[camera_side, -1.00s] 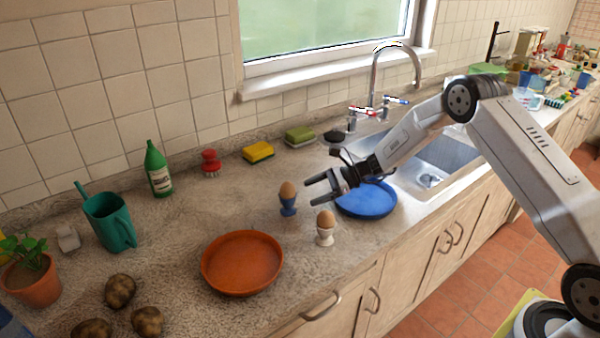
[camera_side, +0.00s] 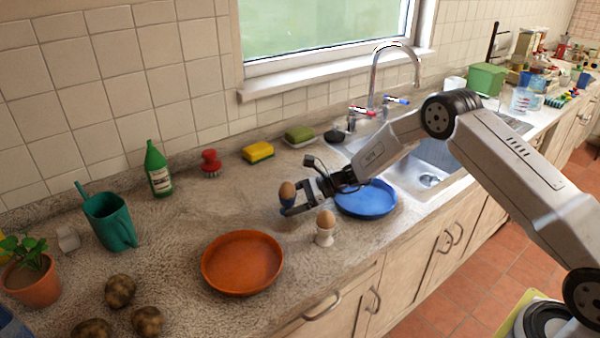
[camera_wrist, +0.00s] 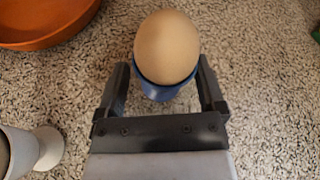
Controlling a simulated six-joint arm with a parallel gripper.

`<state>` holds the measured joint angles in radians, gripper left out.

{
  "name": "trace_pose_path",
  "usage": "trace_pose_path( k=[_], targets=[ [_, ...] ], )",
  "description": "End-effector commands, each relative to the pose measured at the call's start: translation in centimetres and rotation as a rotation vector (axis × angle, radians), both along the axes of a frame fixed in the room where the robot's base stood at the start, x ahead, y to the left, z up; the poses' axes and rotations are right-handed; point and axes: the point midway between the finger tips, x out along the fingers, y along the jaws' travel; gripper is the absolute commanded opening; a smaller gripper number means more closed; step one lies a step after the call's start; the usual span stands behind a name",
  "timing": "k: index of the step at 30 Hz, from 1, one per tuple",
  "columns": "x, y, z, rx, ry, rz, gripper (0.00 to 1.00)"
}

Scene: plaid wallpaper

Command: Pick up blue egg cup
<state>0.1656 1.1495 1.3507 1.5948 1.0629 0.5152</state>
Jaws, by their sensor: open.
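The blue egg cup (camera_wrist: 160,92) with a brown egg (camera_wrist: 167,47) in it stands upright on the counter. In the wrist view it is between the open fingers of my gripper (camera_wrist: 163,82), with a gap visible at each side. In the side view the egg (camera_side: 287,191) shows just above the fingers of my gripper (camera_side: 291,201), and the cup is mostly hidden behind them. My gripper is low, close to the counter.
A white egg cup (camera_side: 324,238) with an egg stands just right of my gripper and also shows in the wrist view (camera_wrist: 48,148). An orange dish (camera_side: 242,263) lies to the front left, a blue plate (camera_side: 366,198) to the right. Free counter lies to the left.

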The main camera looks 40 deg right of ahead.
Motion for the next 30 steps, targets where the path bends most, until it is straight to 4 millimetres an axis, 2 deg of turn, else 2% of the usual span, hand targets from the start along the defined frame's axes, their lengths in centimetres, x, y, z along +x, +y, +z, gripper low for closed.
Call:
trace_pose_path(
  k=[15,23,30],
  targets=[
    [0.04,0.1,-0.06,0.0,0.001,0.0,0.88],
    [0.02,0.1,-0.06,0.0,0.001,0.0,0.06],
    [0.05,0.09,0.0,0.001,0.0,0.0,0.04]
  ],
)
